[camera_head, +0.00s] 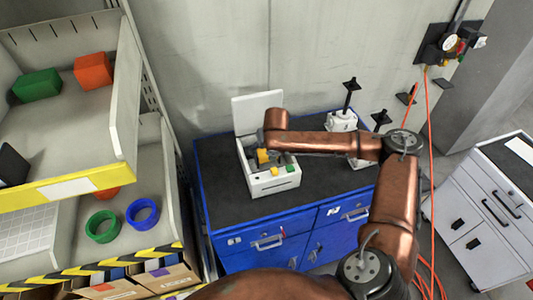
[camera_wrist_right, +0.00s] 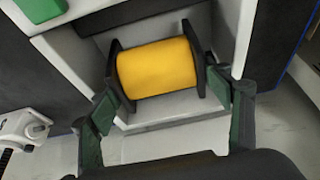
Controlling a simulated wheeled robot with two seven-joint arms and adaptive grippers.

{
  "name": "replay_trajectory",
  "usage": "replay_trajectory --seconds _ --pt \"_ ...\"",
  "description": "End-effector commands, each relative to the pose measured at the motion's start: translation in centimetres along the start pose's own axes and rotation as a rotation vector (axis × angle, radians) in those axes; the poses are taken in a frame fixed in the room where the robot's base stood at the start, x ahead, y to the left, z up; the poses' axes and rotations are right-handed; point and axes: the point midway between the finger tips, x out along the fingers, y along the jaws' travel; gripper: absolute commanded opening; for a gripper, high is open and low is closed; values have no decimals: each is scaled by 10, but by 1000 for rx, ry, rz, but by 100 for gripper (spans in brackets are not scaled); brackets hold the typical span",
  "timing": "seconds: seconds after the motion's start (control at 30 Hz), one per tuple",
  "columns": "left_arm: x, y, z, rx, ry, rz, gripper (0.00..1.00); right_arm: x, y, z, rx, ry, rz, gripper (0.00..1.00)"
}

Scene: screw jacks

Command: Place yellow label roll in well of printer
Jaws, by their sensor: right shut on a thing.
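The yellow label roll (camera_wrist_right: 157,67) has black end flanges and sits between the fingers of my right gripper (camera_wrist_right: 168,98), which is shut on it. In the right wrist view the roll is at or inside the mouth of the white printer's well (camera_wrist_right: 175,104); whether it touches the bottom I cannot tell. In the head view the white printer (camera_head: 270,184) stands on the blue cabinet with its lid (camera_head: 256,106) raised. The roll shows as a small yellow patch (camera_head: 263,156) at the printer opening, partly hidden by my right arm. My left gripper is not in view.
White screw jacks (camera_head: 342,121) stand on the dark cabinet top (camera_head: 222,191), to the right of the printer. A shelf with blue and green rings (camera_head: 102,227) is at the left.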

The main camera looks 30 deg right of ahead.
Motion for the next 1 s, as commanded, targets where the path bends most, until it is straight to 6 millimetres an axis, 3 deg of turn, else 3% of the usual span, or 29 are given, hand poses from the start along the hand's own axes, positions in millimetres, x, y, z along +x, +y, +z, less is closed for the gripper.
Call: replay_trajectory --seconds 0.2,0.53,0.57,0.8,1.0 --pt "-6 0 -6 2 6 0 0 18 -2 8 -1 0 -2 40" --pt "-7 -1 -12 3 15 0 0 21 -2 10 -1 -2 -2 40" --pt "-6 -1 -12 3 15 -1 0 21 -1 10 -1 -2 -2 73" --pt "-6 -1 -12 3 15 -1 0 21 -2 10 -1 -2 -2 89" --pt "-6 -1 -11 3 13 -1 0 21 -2 10 -1 -2 -2 89"
